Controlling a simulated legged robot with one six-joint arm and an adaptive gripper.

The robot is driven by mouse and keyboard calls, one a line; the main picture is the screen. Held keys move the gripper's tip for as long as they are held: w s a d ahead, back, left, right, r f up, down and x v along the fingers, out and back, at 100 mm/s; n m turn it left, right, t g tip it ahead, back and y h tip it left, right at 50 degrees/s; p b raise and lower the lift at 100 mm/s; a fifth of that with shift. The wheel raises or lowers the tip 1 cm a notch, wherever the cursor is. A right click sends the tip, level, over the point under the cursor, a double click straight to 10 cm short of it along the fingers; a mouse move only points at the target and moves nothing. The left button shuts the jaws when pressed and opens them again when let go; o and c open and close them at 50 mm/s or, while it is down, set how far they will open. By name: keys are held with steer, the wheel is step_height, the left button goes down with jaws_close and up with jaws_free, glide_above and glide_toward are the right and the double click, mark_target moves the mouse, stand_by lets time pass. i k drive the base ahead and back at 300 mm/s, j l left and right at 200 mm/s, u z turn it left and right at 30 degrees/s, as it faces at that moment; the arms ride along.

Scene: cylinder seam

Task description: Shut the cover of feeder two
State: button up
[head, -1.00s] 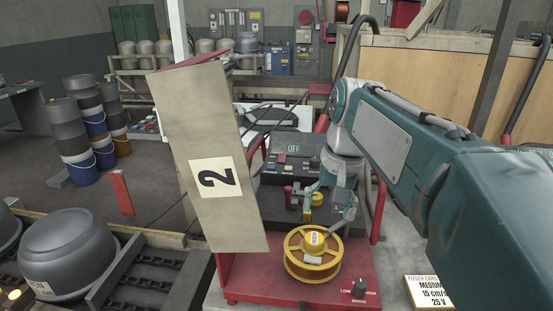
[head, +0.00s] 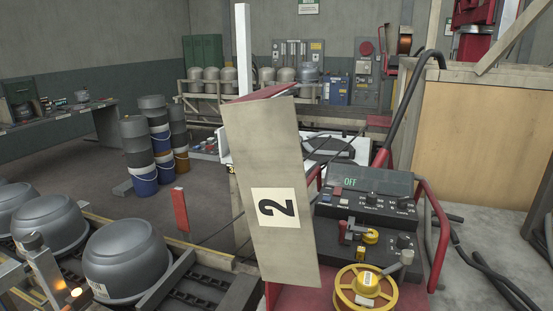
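The cover of feeder two (head: 270,160) is a pale beige panel with a "2" label, standing open and steeply tilted in the middle of the head view. A red edge shows along its top. The feeder's red body (head: 300,298) is below it, partly hidden by the cover. A yellow wire spool (head: 363,289) sits in the open feeder, right of the cover. Behind the spool is a black control panel (head: 365,195) whose display reads OFF. My gripper is not in the head view now.
Grey domed housings (head: 127,262) lie on a conveyor at the left. Stacked drums and buckets (head: 145,160) stand behind. A red post (head: 180,210) is left of the cover. A red tubular rail (head: 440,235) and floor cables (head: 490,270) are at the right, before a wooden panel (head: 500,130).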

mark_target(262, 131)
steer(key=j+z, duration=0.1)
steer(key=j, duration=0.25)
steer(key=k+j+z, duration=0.15)
steer(key=j, duration=0.25)
steer(key=k+j+z, duration=0.1)
steer(key=j, duration=0.25)
steer(key=k+j+z, duration=0.1)
steer(key=j, duration=0.25)
steer(key=k+j+z, duration=0.15)
steer(key=j, duration=0.2)
steer(key=i+j, duration=0.3)
steer(key=j, duration=0.1)
